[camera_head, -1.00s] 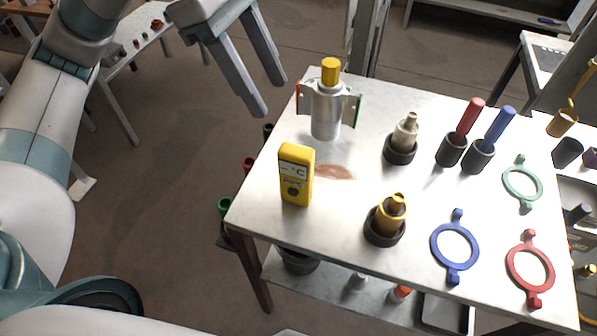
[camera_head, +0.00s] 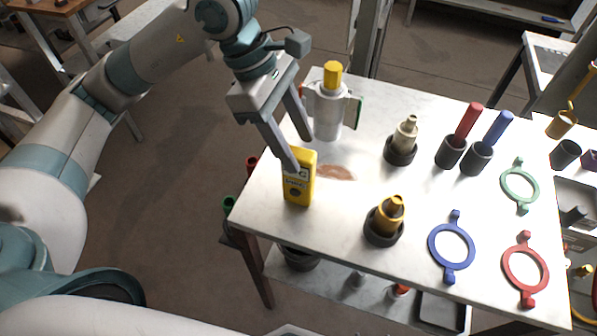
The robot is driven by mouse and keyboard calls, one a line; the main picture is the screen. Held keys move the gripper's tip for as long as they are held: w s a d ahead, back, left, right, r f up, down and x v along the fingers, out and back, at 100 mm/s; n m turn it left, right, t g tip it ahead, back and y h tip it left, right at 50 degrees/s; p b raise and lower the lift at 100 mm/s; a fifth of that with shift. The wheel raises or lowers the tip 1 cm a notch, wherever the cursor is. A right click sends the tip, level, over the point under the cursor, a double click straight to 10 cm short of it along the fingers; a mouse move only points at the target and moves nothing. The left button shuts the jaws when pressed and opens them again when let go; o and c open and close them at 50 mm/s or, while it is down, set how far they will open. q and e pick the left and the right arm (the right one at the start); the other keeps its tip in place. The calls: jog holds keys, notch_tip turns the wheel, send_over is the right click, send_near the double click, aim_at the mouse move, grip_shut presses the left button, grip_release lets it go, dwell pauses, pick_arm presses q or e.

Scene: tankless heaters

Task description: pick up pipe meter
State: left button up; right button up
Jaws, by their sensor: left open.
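A yellow handheld meter (camera_head: 299,190) with a pale display stands upright near the left edge of the white table (camera_head: 345,215). My left gripper (camera_head: 299,154) is open, with its fingers pointing down and to the right. One fingertip overlaps the meter's upper left in the picture and hides part of its display; I cannot tell whether they touch. The other finger is behind, between the meter and a silver cylinder. Nothing is between the fingers. My right gripper is out of view.
The silver cylinder with a yellow top (camera_head: 327,110) stands close behind the meter. A brass fitting (camera_head: 388,213) and a beige fitting (camera_head: 404,135) sit in dark holders to the right. A blue ring (camera_head: 433,249) lies further right. The table between meter and fittings is clear.

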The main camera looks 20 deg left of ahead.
aim_at(313, 183)
pick_arm(q)
jog(key=shift+d+f, duration=0.2)
jog(key=shift+f, duration=0.35)
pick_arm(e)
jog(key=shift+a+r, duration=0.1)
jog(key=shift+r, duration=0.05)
pick_arm(q)
jog(key=shift+f, duration=0.1)
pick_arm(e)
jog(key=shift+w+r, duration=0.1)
pick_arm(q)
jog(key=shift+s+d+f, duration=0.1)
jog(key=shift+d+f, duration=0.05)
jog(key=shift+s+d+f+p, duration=0.1)
jog(key=shift+d+f+p, duration=0.05)
jog(key=shift+f+p, duration=0.3)
jog(key=p+x, duration=0.1)
jog(key=x, duration=0.1)
jog(key=shift+s+d+f, duration=0.1)
jog(key=shift+s+f, duration=0.05)
jog(key=shift+f, duration=0.25)
jog(key=shift+d+f, duration=0.15)
jog(key=shift+f, duration=0.25)
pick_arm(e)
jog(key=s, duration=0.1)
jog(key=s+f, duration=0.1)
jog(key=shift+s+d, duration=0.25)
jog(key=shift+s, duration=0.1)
